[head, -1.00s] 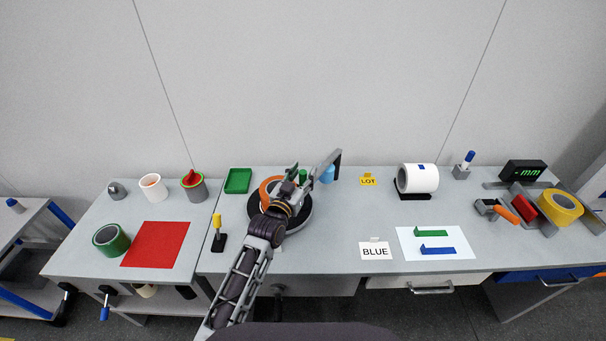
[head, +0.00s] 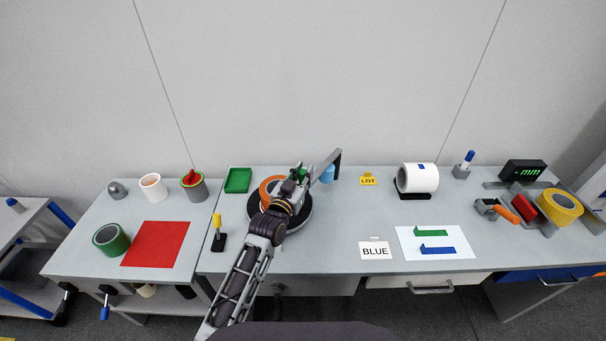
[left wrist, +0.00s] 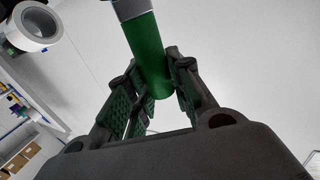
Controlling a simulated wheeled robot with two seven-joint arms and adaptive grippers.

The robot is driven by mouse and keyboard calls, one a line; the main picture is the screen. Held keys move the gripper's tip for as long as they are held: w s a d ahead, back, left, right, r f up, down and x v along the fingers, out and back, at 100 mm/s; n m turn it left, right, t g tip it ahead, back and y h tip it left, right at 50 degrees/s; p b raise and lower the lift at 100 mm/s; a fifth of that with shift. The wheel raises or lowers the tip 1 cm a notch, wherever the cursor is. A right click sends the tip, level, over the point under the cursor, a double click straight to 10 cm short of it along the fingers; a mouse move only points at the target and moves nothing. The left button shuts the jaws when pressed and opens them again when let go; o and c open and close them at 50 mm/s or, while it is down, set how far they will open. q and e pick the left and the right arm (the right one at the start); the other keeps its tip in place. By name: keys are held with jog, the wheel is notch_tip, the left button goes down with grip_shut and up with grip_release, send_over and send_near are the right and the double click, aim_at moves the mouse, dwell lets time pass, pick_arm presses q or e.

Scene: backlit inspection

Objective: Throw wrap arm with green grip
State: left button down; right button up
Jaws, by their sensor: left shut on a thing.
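The wrap arm (head: 325,164) is a grey bar above a dark round turntable (head: 252,214), with a bent end at the upper right. Its green grip (left wrist: 150,55) fills the middle of the left wrist view. My left gripper (head: 299,176) is shut on the green grip, with its fingers (left wrist: 152,88) on both sides of it. The orange ring (head: 266,188) on the turntable is partly hidden behind my left arm. My right gripper is not in view.
A green tray (head: 238,181) and a yellow-handled tool (head: 217,232) are to the left. A white roll (head: 415,178) stands right; bench around the BLUE card (head: 375,251) is mostly clear.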

pick_arm(q)
jog(key=shift+d, duration=0.1)
jog(key=d, duration=0.1)
jog(key=s+d+p, duration=0.1)
jog(key=shift+s+d, duration=0.3)
jog(key=c, duration=1.3)
grip_release()
jog(key=shift+o, duration=0.2)
jog(key=v, duration=1.2)
jog(key=shift+w, duration=0.1)
